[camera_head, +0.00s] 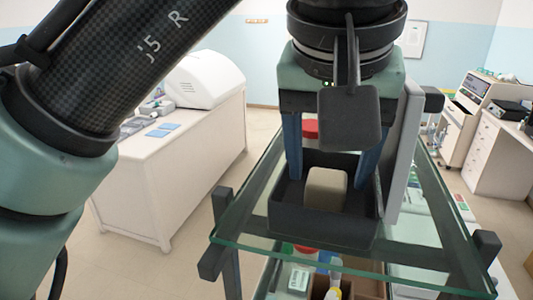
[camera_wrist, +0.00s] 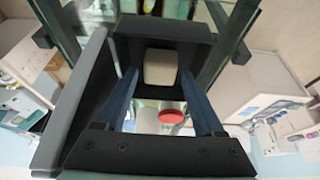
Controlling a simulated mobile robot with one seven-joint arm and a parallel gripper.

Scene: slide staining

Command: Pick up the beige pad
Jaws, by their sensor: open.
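The beige pad (camera_head: 325,190) is a small rounded block. It sits in a dark open-topped tray (camera_head: 325,222) on a glass shelf (camera_head: 250,235). My gripper (camera_head: 330,176) points down over the tray, its two blue fingers apart, one to each side of the pad as seen in the head view. In the wrist view the pad (camera_wrist: 160,68) shows between the fingertips (camera_wrist: 160,74), with a gap on both sides. No contact shows. The exact height of the fingertips against the pad is hard to tell.
The tray walls stand close around the fingers. A red round cap (camera_wrist: 171,116) shows between the fingers in the wrist view. Bottles and boxes fill a level under the glass. A white bench (camera_head: 165,185) stands to the left, with open floor between.

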